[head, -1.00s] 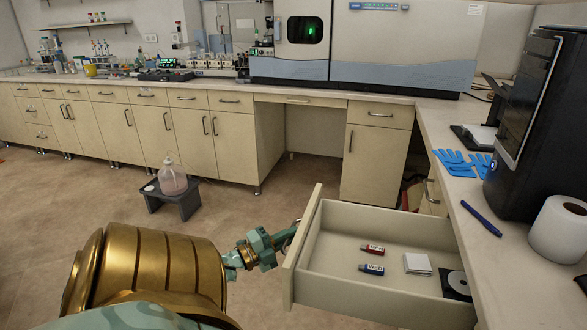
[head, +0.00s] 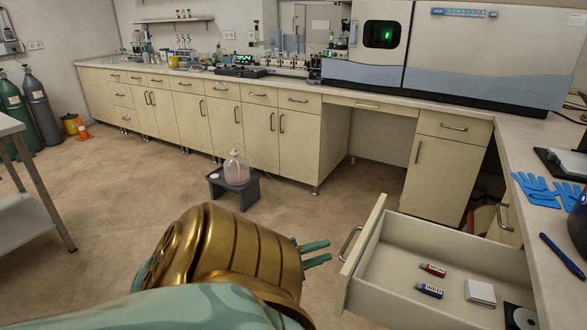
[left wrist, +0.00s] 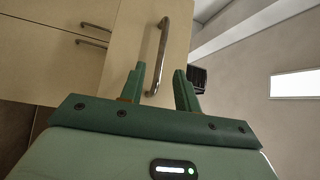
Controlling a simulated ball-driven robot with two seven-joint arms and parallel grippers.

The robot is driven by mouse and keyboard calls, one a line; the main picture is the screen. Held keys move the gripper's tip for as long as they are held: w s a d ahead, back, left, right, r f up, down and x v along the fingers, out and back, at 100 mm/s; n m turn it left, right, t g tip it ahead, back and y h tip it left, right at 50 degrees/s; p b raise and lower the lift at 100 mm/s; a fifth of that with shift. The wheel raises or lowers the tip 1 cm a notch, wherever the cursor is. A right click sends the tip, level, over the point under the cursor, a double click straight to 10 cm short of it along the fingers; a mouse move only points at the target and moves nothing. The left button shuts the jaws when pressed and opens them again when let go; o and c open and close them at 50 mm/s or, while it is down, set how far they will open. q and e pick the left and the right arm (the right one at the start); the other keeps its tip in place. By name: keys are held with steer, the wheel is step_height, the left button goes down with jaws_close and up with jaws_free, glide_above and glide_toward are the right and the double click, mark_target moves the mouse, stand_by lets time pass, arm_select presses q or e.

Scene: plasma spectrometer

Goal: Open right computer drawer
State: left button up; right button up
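The computer drawer (head: 372,290) stands pulled out at the lower right of the head view. Inside it lie a red MON stick (head: 433,269), a blue WED stick (head: 429,290), a white pad (head: 480,292) and part of a disc (head: 524,318). My left gripper (head: 322,251) is open and empty, just left of the drawer's handle (head: 349,243) and apart from it. In the left wrist view, its two spread fingers (left wrist: 161,88) point towards a handle (left wrist: 158,55) on a pale front. My right gripper is not in view.
The counter (head: 540,210) on the right holds blue gloves (head: 536,188) and a blue pen (head: 562,254). A small dark stool with a jug (head: 236,170) stands on the floor. A metal table (head: 40,215) stands at the left.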

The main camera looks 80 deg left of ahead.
arm_select(q)
steer(key=s+f, duration=0.1)
steer(key=s, duration=0.7)
steer(key=shift+s+d, duration=0.25)
steer(key=shift+d, duration=0.15)
steer(key=shift+f, duration=0.1)
